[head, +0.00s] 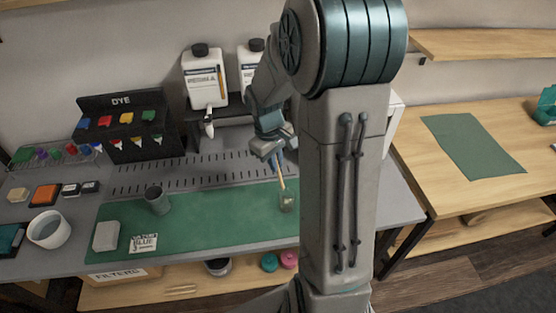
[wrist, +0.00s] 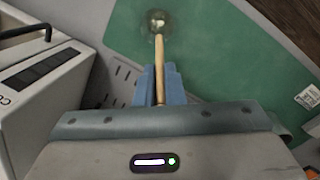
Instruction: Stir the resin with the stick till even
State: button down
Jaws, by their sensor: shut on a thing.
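My gripper (head: 273,151) is shut on a wooden stick (head: 281,179), which slants down into a small clear cup (head: 287,201) on the green mat (head: 215,222). In the wrist view the blue fingers (wrist: 160,88) pinch the stick (wrist: 160,58), and its far end lies inside the round cup (wrist: 157,20). The resin in the cup is pale yellowish. It is too small in the picture to tell how even it is. Two white resin jugs (head: 206,80) stand at the back, the right one partly hidden by my arm.
A grey cup (head: 157,199), a pale block (head: 106,236) and a white card marked BLUE (head: 143,243) sit on the mat's left part. A black DYE rack (head: 124,125) stands at the back left. A white machine (wrist: 35,75) is close to my gripper's left in the wrist view.

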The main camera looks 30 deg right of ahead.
aim_at(281, 184)
jog(key=shift+f, duration=0.55)
jog(key=shift+s+d+f+b, duration=0.15)
jog(key=shift+f+b, duration=0.85)
jog(key=shift+f, duration=0.2)
jog(key=shift+s+d+f+b, duration=0.2)
jog(key=shift+f+b, duration=0.75)
jog(key=shift+f, duration=0.2)
jog(key=shift+s+d+f+b, duration=0.15)
jog(key=shift+f+b, duration=0.85)
jog(key=shift+f, duration=0.2)
